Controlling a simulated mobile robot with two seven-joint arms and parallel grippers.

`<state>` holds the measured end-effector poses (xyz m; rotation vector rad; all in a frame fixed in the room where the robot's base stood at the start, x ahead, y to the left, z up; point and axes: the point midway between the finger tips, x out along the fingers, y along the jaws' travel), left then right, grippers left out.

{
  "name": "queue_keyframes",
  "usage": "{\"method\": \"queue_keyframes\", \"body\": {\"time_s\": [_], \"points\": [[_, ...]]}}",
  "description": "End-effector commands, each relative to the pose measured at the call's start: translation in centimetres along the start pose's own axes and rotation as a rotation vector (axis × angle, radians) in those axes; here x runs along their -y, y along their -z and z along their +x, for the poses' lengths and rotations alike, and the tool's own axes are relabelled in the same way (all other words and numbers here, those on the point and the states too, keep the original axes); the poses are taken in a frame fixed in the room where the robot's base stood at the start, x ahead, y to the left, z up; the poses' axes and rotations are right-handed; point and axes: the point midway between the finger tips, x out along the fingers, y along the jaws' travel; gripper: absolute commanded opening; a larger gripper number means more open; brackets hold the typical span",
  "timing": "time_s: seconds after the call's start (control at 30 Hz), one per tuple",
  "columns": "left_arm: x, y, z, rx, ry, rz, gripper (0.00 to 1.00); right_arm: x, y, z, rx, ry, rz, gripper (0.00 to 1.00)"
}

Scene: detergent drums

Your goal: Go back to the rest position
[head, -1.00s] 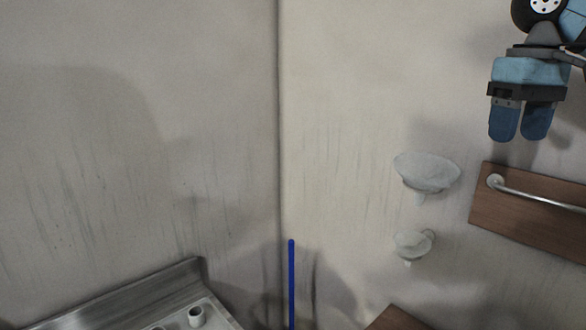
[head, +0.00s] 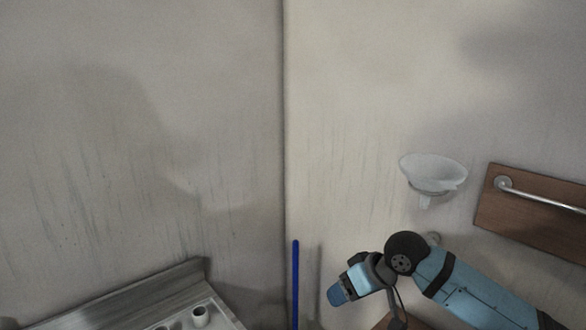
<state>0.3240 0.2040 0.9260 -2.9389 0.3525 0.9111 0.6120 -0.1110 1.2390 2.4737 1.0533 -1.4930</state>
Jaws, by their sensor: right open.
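My right gripper (head: 338,293) is low in the right half of the head view. Its arm comes in from the lower right corner, and its blue fingers point down and to the left. I see the fingers nearly edge-on, and nothing shows held at them. It is in front of the lower wall near the room corner. My left gripper is out of view. No detergent drum is in view.
A blue pole (head: 296,285) stands near the wall corner. A white wall bowl (head: 432,172) and a wooden panel with a rail (head: 530,215) are at the right.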

Motion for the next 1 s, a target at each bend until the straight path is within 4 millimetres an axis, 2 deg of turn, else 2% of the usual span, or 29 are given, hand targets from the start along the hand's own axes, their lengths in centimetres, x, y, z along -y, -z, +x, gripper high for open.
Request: {"method": "queue_keyframes", "body": {"time_s": [0.03,0.2,0.37,0.5,0.57,0.73,0.9,1.0], "points": [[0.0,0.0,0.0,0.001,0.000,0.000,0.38,0.6,-1.4,2.0,-0.032,0.026,0.009,0.58],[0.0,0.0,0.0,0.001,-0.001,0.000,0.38,1.5,-5.0,6.6,-0.173,0.057,0.033,0.58],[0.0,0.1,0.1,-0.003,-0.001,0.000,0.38,1.9,-9.3,9.9,-0.298,0.043,0.072,0.58],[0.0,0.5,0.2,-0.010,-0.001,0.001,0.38,1.6,-14.0,12.0,-0.389,-0.007,0.112,0.58],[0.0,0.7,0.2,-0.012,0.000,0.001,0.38,1.5,-16.3,12.7,-0.422,-0.039,0.128,0.58],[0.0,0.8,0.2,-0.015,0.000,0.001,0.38,0.8,-23.7,13.8,-0.484,-0.161,0.161,0.58],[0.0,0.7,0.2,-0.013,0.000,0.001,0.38,0.5,-32.1,13.5,-0.495,-0.310,0.165,0.58],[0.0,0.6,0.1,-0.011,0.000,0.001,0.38,0.6,-36.4,12.9,-0.482,-0.385,0.152,0.58]]}}
